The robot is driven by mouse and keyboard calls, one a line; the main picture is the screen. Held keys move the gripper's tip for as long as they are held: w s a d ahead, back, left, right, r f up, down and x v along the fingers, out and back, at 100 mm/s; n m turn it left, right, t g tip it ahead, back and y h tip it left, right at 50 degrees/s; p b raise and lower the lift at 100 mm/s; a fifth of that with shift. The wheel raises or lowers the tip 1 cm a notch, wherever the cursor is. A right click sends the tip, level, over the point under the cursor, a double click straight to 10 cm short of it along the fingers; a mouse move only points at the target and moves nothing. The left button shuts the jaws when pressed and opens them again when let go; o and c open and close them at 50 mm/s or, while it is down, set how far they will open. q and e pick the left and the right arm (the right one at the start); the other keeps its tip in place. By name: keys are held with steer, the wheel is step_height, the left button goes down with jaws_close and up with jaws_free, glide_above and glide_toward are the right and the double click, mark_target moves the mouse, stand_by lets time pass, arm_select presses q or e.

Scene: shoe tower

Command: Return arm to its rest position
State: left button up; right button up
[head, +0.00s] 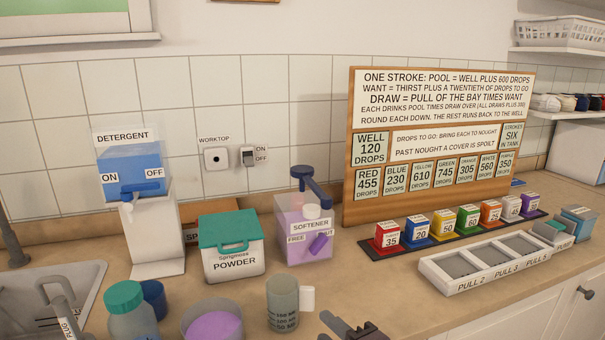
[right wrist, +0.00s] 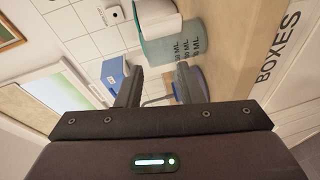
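My right gripper (head: 348,327) shows at the bottom edge of the head view, just right of and in front of the measuring jug (head: 283,304). Only its dark fingertip end is in that picture. In the right wrist view my right gripper (right wrist: 160,88) has its two fingers spread apart with nothing held between them. The measuring jug also shows there (right wrist: 172,42), beyond the fingers. My left gripper is in neither view.
A bowl of purple stuff (head: 213,325) and a green-lidded jar (head: 130,312) stand left of the jug. The powder box (head: 232,262), softener dispenser (head: 304,240) and detergent dispenser (head: 140,170) stand behind.

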steer(key=s+d+f+m+g+h, duration=0.95)
steer(key=s+d+f+m, duration=0.65)
steer(key=m, duration=0.5)
step_height(320, 180, down, 29)
steer(key=s+a+g, duration=0.1)
steer(key=s+g, duration=0.1)
steer(key=s, duration=0.1)
steer(key=s+d+f+g+p, duration=0.1)
steer(key=s+d+f, duration=0.2)
steer(key=s+f, duration=1.6)
steer(key=shift+s+f+n, duration=0.2)
steer(key=shift+s+n, duration=0.1)
steer(key=shift+s, duration=0.15)
steer(key=shift+d+y, duration=0.1)
steer(key=shift+y, duration=0.15)
